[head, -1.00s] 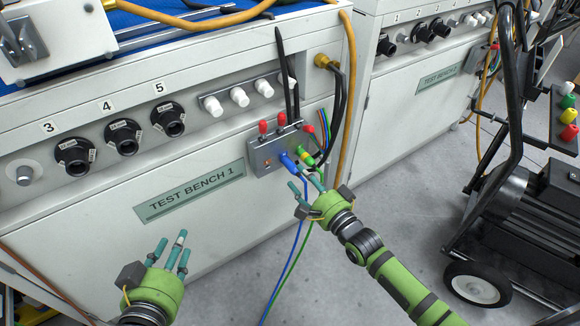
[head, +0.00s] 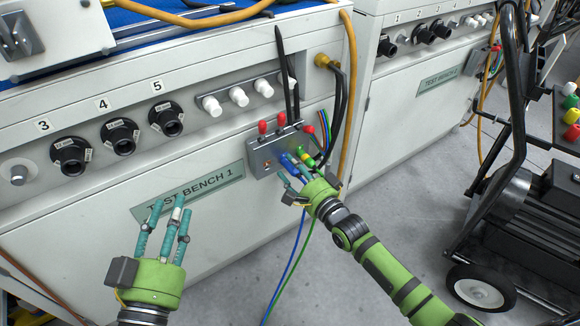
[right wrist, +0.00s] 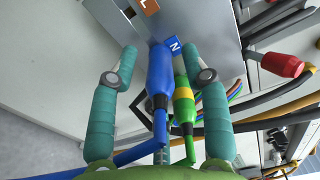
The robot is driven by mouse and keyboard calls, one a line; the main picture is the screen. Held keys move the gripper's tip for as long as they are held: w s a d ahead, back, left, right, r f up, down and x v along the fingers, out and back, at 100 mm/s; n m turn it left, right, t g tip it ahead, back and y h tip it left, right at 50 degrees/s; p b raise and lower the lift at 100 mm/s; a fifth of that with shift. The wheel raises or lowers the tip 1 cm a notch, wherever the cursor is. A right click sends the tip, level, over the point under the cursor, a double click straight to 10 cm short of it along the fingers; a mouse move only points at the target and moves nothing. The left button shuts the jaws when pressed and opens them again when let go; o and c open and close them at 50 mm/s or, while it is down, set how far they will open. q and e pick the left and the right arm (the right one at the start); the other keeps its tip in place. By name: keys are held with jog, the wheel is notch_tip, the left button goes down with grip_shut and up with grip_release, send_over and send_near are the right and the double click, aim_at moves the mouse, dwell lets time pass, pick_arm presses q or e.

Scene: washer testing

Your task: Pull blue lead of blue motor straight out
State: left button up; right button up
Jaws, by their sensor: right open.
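The blue lead's plug (head: 292,164) is in the grey terminal box (head: 262,157) on Test Bench 1. In the right wrist view the blue plug (right wrist: 160,80) stands in the panel by the "N" label, and its cable bends off to the left. My right gripper (head: 302,174) is open at the box; in the right wrist view its fingers (right wrist: 158,60) stand on both sides of the blue plug, with visible gaps. A green-yellow plug (right wrist: 183,105) sits close beside the blue one. My left gripper (head: 171,208) is open and empty before the bench front. I cannot make out the blue motor.
Red plugs (head: 282,119) sit on top of the box, and a red one (right wrist: 281,64) shows right of the fingers. Black and orange cables (head: 347,110) hang at the bench corner. A black trolley (head: 525,215) stands right; the floor between is clear.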

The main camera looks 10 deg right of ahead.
grip_shut()
jog(key=shift+s+d+p, duration=0.15)
jog(key=shift+s+p, duration=0.2)
jog(key=shift+s, duration=0.05)
dwell(0.4)
jog(key=shift+p+v, duration=0.65)
jog(key=shift+v, duration=0.4)
jog(key=shift+p+v, duration=0.6)
jog(key=shift+v, duration=0.4)
